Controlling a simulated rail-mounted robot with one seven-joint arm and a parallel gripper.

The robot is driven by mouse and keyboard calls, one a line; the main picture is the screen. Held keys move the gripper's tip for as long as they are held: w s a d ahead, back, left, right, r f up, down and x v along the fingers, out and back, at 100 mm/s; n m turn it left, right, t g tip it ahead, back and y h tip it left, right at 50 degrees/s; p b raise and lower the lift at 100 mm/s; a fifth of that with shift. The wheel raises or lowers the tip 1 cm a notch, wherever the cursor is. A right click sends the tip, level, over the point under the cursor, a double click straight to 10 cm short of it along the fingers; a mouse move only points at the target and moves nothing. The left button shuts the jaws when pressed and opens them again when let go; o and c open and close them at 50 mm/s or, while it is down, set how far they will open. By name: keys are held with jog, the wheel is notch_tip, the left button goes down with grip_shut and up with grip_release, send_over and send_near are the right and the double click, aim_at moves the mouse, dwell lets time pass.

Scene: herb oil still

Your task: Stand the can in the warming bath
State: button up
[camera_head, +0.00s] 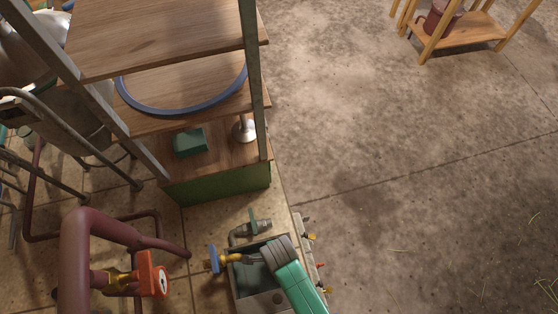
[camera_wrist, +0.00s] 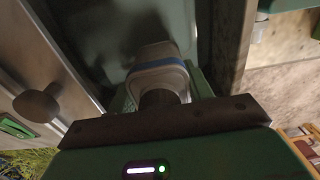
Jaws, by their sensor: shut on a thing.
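My gripper (camera_head: 252,258) is over the upper part of a grey open basin (camera_head: 240,298), which looks like the warming bath, in the head view. In the wrist view my gripper (camera_wrist: 160,97) is shut on a pale can (camera_wrist: 158,53) with a blue band. The can's far end points into the shadowed, grey-green basin (camera_wrist: 103,28). The frames do not show whether it touches the basin floor. In the head view I cannot make out the can near my gripper and arm.
A blue-handled yellow valve (camera_head: 214,259) stands at the basin's left edge, and a grey tap (camera_head: 254,225) at its back. Thick maroon pipes (camera_head: 90,235) with a red gauge (camera_head: 155,276) are left. A wooden shelf unit (camera_head: 215,180) stands behind. The floor at right is open.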

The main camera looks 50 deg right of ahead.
notch_tip(320, 180, down, 5)
jog(key=shift+r+b, duration=0.2)
jog(key=shift+b, duration=0.65)
jog(key=o, duration=1.2)
notch_tip(320, 180, up, 12)
jog(key=p, duration=0.4)
jog(key=shift+r, duration=0.1)
